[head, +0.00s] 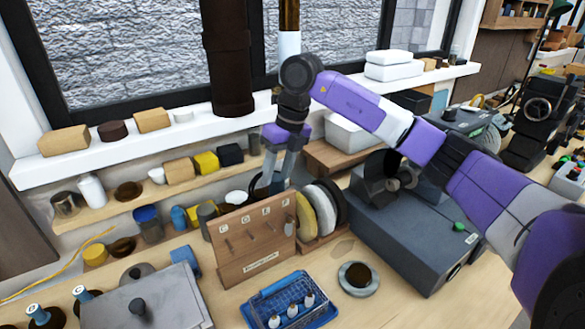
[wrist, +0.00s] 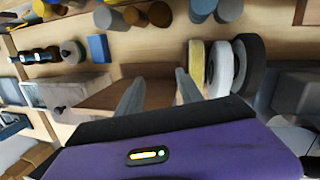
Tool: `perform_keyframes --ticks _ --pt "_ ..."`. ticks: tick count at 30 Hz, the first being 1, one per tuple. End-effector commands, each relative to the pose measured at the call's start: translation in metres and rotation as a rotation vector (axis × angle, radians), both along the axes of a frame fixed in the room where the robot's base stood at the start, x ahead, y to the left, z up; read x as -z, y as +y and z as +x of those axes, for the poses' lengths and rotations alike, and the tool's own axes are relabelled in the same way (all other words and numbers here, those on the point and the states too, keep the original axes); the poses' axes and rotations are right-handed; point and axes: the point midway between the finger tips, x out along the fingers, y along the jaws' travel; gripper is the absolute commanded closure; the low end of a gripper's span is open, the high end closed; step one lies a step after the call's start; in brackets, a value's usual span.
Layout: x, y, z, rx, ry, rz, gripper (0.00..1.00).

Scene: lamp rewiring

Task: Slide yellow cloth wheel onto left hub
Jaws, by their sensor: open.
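The yellow cloth wheel (head: 305,218) stands on edge in a wooden rack, leftmost of a row with a white and a dark wheel. It also shows in the wrist view (wrist: 196,64), just right of the right fingertip. My gripper (head: 276,184) is open and empty, pointing down behind the wooden peg board, left of the wheels. In the wrist view my gripper (wrist: 158,77) has its fingers apart, with the yellow wheel outside them. A grey machine (head: 400,235) with dark round parts (head: 382,172) stands to the right. I cannot make out its left hub clearly.
The upright peg board (head: 240,240) stands in front of my gripper. A blue wire basket (head: 288,300) and a round dish (head: 358,279) are in front. Jars and blocks line the shelf (head: 135,203) behind. Some bare bench (head: 340,250) lies before the machine.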

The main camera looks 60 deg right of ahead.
Motion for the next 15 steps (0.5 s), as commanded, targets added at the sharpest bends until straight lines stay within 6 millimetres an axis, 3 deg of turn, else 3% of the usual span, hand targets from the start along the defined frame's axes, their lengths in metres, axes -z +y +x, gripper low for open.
perform_keyframes --ticks 3,6,15 --pt "0.013 -0.025 -0.021 0.071 0.107 -0.069 0.56" --pt "0.015 -0.037 -0.035 0.113 0.162 -0.107 0.56" --pt "0.018 -0.04 -0.046 0.147 0.209 -0.121 0.56"
